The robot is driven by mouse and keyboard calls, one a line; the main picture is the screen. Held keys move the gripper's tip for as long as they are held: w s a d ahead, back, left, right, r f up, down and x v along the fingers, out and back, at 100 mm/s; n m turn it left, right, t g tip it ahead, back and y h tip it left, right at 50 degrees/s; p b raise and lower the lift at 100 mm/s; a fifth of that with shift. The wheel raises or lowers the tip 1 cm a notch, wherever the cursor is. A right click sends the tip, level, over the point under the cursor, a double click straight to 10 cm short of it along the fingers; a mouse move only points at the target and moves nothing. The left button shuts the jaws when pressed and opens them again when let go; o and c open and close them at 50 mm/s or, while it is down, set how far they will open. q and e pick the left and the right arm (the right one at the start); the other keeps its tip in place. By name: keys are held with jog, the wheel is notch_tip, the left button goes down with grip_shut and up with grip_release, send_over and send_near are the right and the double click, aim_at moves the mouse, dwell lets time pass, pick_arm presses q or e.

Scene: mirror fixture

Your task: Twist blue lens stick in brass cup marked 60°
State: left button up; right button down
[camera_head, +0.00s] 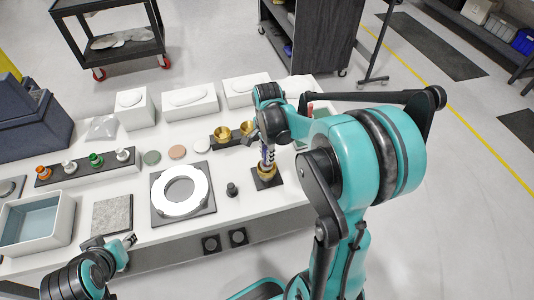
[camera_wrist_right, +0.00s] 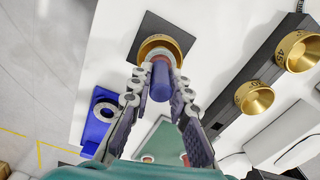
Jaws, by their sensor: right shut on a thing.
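The blue lens stick (camera_wrist_right: 160,82) stands in a brass cup (camera_wrist_right: 152,46) on a black square base (camera_wrist_right: 178,30) in the right wrist view. My right gripper (camera_wrist_right: 158,76) is shut on the stick from both sides, just above the cup rim. In the head view the cup (camera_head: 266,173) and its base (camera_head: 268,183) show below the right gripper (camera_head: 267,150). I cannot read the cup's angle mark. My left gripper (camera_head: 130,240) is at the lower left, away from the cup; its jaw opening is too small to tell.
Two more brass cups (camera_head: 222,134) stand on a dark strip behind. A white ring on a dark plate (camera_head: 157,214) and a small black knob (camera_head: 232,189) lie left of the cup. A blue part (camera_wrist_right: 99,122) is beside it. A rack of coloured knobs (camera_head: 132,168) stands farther left.

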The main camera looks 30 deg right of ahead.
jog(key=shift+f+b, duration=0.75)
jog(key=shift+f, duration=0.15)
dwell(1.1)
jog(key=n, duration=0.4)
jog(key=shift+r+n, duration=0.1)
jog(key=shift+n, duration=0.3)
jog(key=m, duration=0.4)
jog(key=shift+m, duration=0.3)
jog(key=m, duration=0.4)
jog(key=shift+m+b, duration=0.3)
jog(key=shift+m, duration=0.1)
